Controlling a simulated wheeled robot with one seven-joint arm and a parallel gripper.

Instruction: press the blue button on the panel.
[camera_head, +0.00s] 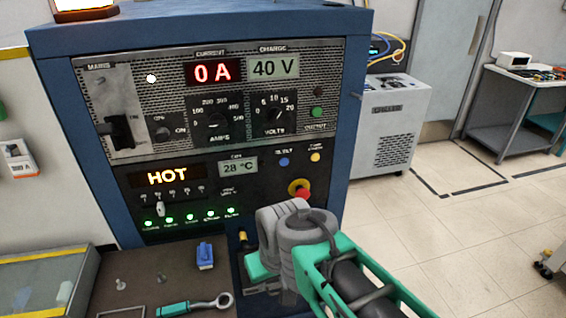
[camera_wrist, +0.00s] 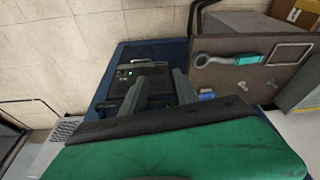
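The blue button (camera_head: 284,162) is a small round button on the dark lower part of the panel (camera_head: 190,218), right of the "28 °C" display in the head view. A yellow button (camera_head: 315,157) is to its right, and a red knob (camera_head: 299,189) on a yellow base is below. I cannot make out the blue button in the wrist view. My gripper (camera_wrist: 160,82) shows two grey fingers spread apart with nothing between them. It points down, low in front of the cabinet, below and apart from the button. The fingertips are not clear in the head view.
A bench top (camera_head: 130,285) at lower left holds a wrench (camera_head: 195,304), a blue block (camera_head: 205,256) and small metal pieces. A glass-topped case (camera_head: 45,278) stands further left. A grey unit (camera_head: 392,125) and a cart (camera_head: 508,112) stand at right. Open floor (camera_head: 470,225) lies between.

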